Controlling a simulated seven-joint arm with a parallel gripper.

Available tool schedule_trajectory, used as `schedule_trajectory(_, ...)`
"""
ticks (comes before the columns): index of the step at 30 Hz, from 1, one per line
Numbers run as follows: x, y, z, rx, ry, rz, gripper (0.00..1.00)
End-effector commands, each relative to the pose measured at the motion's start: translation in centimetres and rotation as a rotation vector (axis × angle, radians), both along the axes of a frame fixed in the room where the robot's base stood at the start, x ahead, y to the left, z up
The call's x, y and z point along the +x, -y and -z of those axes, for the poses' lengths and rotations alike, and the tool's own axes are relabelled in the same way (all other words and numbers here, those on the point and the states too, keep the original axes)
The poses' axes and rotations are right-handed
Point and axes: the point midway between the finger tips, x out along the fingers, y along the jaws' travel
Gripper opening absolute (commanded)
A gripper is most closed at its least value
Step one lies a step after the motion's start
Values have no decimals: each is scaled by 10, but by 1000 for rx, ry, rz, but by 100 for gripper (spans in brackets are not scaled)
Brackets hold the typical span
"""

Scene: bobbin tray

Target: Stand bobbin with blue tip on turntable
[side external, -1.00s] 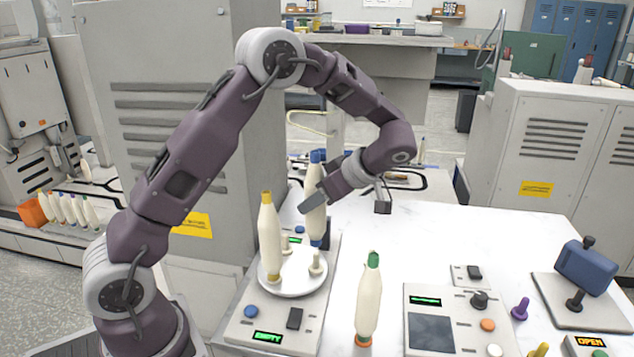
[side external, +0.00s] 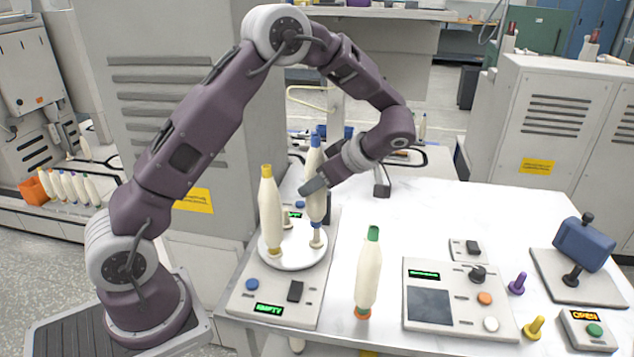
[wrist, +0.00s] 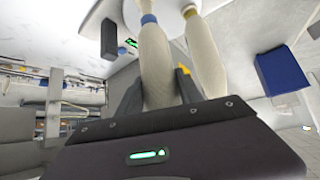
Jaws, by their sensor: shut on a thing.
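The bobbin with the blue tip (side external: 314,165) is cream and upright, over the right peg of the turntable (side external: 274,262). Its lower blue band is at the top of that peg (side external: 316,241); I cannot tell whether the peg has entered it. My gripper (side external: 316,189) is shut around the bobbin's body. In the wrist view the bobbin (wrist: 154,56) sits between the fingers of my gripper (wrist: 159,92), its blue band pointing at the peg. The turntable is a white disc on a grey unit. A yellow-tipped bobbin (side external: 270,212) stands on it at left.
Another short peg (side external: 287,222) is behind, between the two bobbins. A green-tipped bobbin (side external: 369,272) stands on the table to the right. A control panel (side external: 460,318), purple and yellow pegs and a blue clamp-like device (side external: 584,243) are further right.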

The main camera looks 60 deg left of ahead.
Motion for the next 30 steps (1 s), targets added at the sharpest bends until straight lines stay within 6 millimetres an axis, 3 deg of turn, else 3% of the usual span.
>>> schedule_trajectory(30,0,0,30,0,-1,1,0)
